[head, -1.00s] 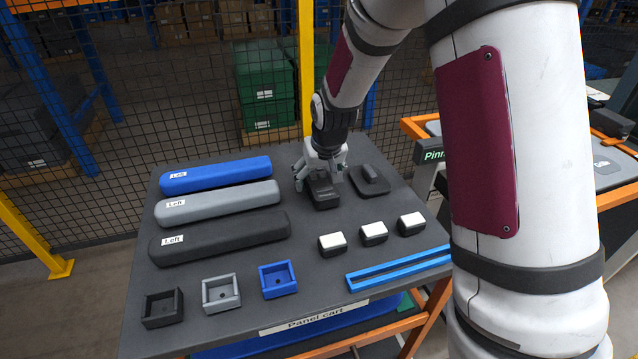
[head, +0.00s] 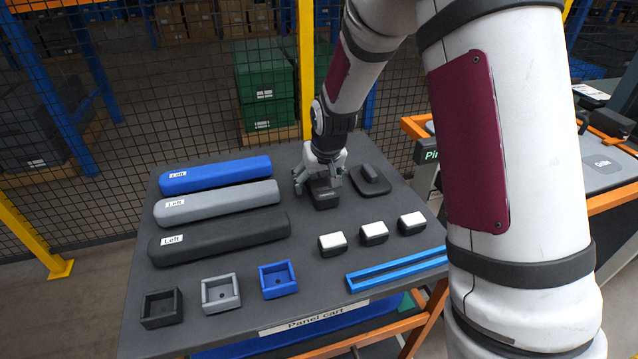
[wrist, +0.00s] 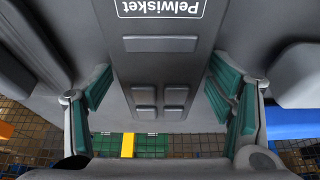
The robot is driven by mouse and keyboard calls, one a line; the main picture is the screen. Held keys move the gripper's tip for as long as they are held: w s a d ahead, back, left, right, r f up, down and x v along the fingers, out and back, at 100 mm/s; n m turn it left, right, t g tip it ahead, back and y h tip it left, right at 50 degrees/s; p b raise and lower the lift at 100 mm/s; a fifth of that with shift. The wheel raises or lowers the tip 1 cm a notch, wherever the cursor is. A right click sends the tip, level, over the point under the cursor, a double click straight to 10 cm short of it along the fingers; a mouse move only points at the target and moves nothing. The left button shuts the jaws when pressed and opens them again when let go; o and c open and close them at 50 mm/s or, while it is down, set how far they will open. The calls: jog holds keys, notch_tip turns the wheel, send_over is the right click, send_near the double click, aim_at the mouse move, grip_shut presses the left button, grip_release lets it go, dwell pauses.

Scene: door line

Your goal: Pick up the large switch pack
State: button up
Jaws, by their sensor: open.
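A dark grey switch pack (head: 325,199) lies on the cart top toward the back. In the wrist view the pack (wrist: 160,70) shows the white word "Pelwisket", one wide switch and several small ones. My gripper (head: 320,180) is over it from above, open, with nothing held. In the wrist view my gripper (wrist: 160,98) has its green-padded fingers on either side of the pack, with gaps visible between pads and pack. Part of the pack is hidden by the gripper in the head view.
A dark piece with a raised knob (head: 371,181) lies close on the right. Blue (head: 217,175), grey (head: 218,203) and black (head: 220,238) pads marked "Left" lie on the left. White-topped blocks (head: 373,232), a blue rail (head: 397,269) and square trays (head: 221,292) line the front.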

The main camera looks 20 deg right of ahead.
aim_at(318, 177)
jog(key=c, duration=1.3)
jog(key=shift+s+d+f, duration=0.1)
notch_tip(318, 177, up, 11)
jog(key=shift+f, duration=0.15)
jog(key=shift+c, duration=0.2)
